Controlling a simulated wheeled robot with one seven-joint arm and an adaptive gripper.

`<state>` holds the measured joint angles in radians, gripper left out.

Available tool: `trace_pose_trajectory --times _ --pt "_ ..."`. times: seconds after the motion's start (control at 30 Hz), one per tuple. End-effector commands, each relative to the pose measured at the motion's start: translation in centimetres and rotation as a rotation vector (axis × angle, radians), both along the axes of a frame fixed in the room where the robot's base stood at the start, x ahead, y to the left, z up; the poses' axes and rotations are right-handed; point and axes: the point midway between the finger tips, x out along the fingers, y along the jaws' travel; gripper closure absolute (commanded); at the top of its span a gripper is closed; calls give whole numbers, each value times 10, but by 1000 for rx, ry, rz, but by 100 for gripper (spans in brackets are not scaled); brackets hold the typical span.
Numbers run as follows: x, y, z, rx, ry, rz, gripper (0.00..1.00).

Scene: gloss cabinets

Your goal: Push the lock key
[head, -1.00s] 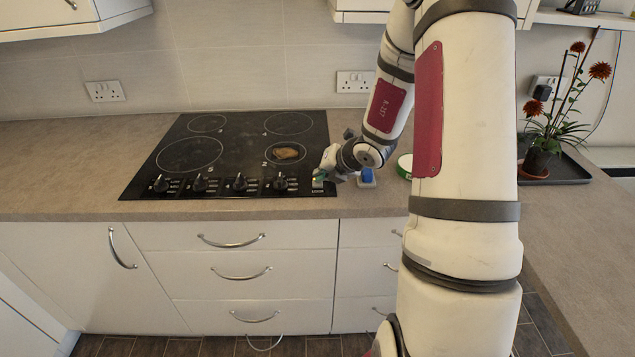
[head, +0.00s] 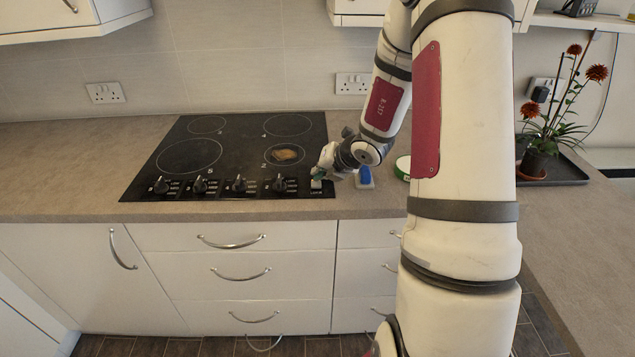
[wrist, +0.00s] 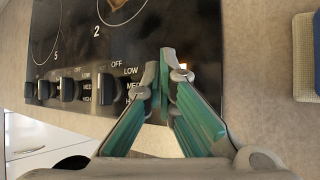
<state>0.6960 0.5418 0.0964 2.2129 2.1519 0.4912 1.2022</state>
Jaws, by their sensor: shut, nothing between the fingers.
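The black hob (head: 232,140) is set in the worktop, with the lock key (head: 316,185) as a small pale square at its front right corner. My gripper (head: 319,176) is low over that corner, fingertips pointing down at the key. In the wrist view, the green fingers of my gripper (wrist: 161,70) come together with nothing held. A small pale lit patch (wrist: 183,66) shows just right of the fingertips; the fingers hide most of the panel there. I cannot tell whether the tips touch the key.
Several black knobs (head: 240,184) line the hob's front edge, left of the gripper. A blue object (head: 364,175) stands close on the right, with a green-and-white round item (head: 403,167) beyond it. A potted plant (head: 540,155) stands at far right. The front worktop strip is clear.

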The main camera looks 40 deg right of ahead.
Motion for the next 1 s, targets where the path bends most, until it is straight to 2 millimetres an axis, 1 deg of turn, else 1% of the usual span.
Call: trace_pose_trajectory --times 0.03,0.1,0.53,0.7,1.0 --pt "-1 0 8 -1 -1 1 100" --pt "-2 0 15 -2 -2 3 100" --pt "-2 0 52 -1 -1 2 100" --pt "-1 0 57 0 -1 1 100" --pt "0 0 56 -1 0 1 100"
